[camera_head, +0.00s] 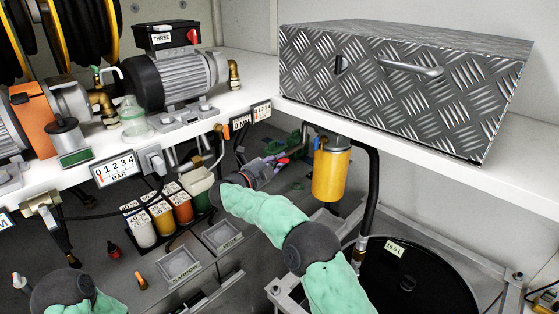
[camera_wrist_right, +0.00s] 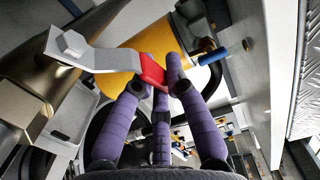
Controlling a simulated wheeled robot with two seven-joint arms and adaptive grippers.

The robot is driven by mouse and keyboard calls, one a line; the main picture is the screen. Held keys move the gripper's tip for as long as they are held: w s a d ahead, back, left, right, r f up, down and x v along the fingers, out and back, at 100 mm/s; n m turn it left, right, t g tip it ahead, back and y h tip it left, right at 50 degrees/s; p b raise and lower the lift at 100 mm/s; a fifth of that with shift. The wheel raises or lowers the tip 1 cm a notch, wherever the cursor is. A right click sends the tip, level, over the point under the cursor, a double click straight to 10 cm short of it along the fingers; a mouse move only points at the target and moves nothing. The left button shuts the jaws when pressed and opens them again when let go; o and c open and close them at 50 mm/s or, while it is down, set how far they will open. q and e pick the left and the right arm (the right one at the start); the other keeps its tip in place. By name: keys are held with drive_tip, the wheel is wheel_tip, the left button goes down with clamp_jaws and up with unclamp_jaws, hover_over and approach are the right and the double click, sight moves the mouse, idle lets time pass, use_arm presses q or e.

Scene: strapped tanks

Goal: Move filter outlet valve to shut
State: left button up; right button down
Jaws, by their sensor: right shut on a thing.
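The filter outlet valve shows as a pale metal lever (camera_wrist_right: 100,55) with a red end (camera_wrist_right: 152,70) in the right wrist view. In the head view the right gripper (camera_head: 274,164) is small beside the filter, and the rest of the valve is mostly hidden. My left gripper is not in view; only part of my left arm shows at the lower left.
The white shelf edge (camera_head: 470,170) runs just above the filter and carries a diamond-plate box (camera_head: 400,85). A black hose (camera_head: 372,190) hangs right of the filter, above a black round lid (camera_head: 420,285). Several small bottles (camera_head: 160,215) stand left of my right arm.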

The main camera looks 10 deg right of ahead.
drive_tip(key=shift+s+a+f+m+g, duration=0.2)
drive_tip(key=shift+m+g, duration=0.1)
drive_tip(key=shift+g, duration=0.1)
drive_tip(key=c, duration=1.2)
unclamp_jaws()
drive_tip(key=shift+r, duration=0.1)
drive_tip(key=shift+v, duration=3.7)
drive_tip(key=shift+w+a, duration=0.1)
